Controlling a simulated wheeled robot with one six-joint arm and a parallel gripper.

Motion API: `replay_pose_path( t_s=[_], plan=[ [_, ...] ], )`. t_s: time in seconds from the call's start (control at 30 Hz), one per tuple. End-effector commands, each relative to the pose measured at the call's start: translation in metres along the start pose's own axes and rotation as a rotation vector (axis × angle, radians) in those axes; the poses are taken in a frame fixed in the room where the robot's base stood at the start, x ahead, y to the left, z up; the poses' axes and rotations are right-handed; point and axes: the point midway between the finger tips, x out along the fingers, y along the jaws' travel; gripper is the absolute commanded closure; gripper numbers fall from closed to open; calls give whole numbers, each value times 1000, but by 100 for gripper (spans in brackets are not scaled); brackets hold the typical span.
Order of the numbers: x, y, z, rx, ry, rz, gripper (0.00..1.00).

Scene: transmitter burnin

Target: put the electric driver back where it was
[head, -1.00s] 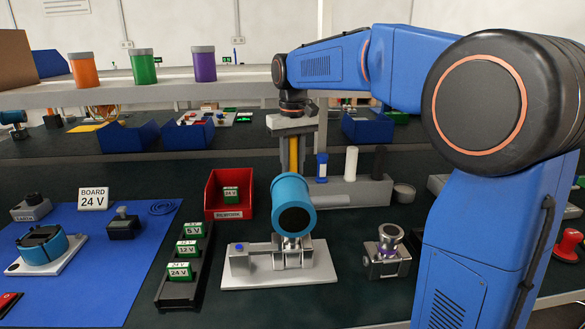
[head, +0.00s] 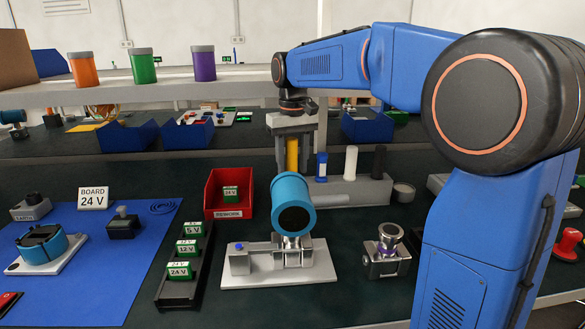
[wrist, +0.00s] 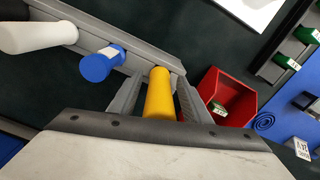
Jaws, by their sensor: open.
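The yellow cylinder, apparently the electric driver (head: 292,153), stands upright at the left end of a grey rack (head: 345,190). In the wrist view the yellow driver (wrist: 160,93) shows between the two grey fingers, at the rack's end. My gripper (head: 292,150) is above the rack with its fingers open on either side of the driver. The wrist view shows my gripper (wrist: 158,100) with a gap beside the driver. The driver's lower end is hidden, so I cannot tell how deep it sits.
In the same rack stand a blue tool (head: 322,167), a white one (head: 351,162) and a black one (head: 380,162). A red bin (head: 229,207) is just left. In front is a white plate (head: 300,278) with a teal cylinder (head: 292,195). A shelf (head: 160,93) spans behind.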

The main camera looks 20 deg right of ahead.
Motion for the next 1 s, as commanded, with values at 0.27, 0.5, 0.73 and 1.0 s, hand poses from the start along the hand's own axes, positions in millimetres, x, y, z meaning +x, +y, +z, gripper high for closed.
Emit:
replay_pose_path(
  t_s=[0.27, 0.5, 0.73, 1.0],
  plan=[
    [-51, 0, -1, 0, 4, 0, 56],
    [-92, 0, 0, 0, 2, 0, 56],
    [-111, 0, 0, 0, 0, 0, 56],
    [-113, 0, 0, 0, -1, 0, 56]
  ],
)
